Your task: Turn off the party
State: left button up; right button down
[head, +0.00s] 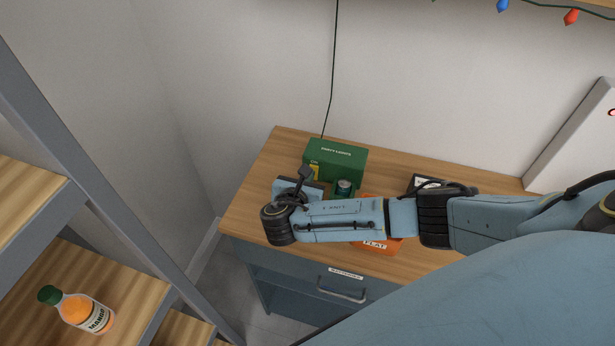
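A green box (336,158) with pale lettering stands on the wooden top of a cabinet, against the wall. A thin dark cable (332,75) runs from behind it up the wall. A string of lights with a blue bulb (502,6) and a red bulb (571,17) shows at the top right; I cannot tell whether they are lit. My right arm comes in from the right over the cabinet. My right gripper (304,176) is just left of and in front of the green box; its fingers are too small and overlapped to read. A small dark green round part (344,186) shows behind my arm. My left gripper is out of view.
An orange box (375,245) marked FLAT is mostly hidden under my arm. A white panel (577,140) leans at the right. The cabinet has a drawer handle (342,291). Shelves at left hold an orange bottle (84,312). The wooden top (262,185) is bare at its left end.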

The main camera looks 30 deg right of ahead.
jog(key=shift+s+a+r+p, duration=0.1)
jog(key=shift+s+a+p, duration=0.05)
jog(key=shift+p, duration=0.15)
jog(key=p+v, duration=0.1)
jog(key=v, duration=0.1)
jog(key=p+v, duration=0.1)
jog(key=v, duration=0.1)
jog(key=shift+s+a+p, duration=0.1)
jog(key=shift+a+p, duration=0.15)
jog(key=shift+p, duration=0.1)
jog(key=v, duration=0.9)
jog(key=shift+d, duration=0.1)
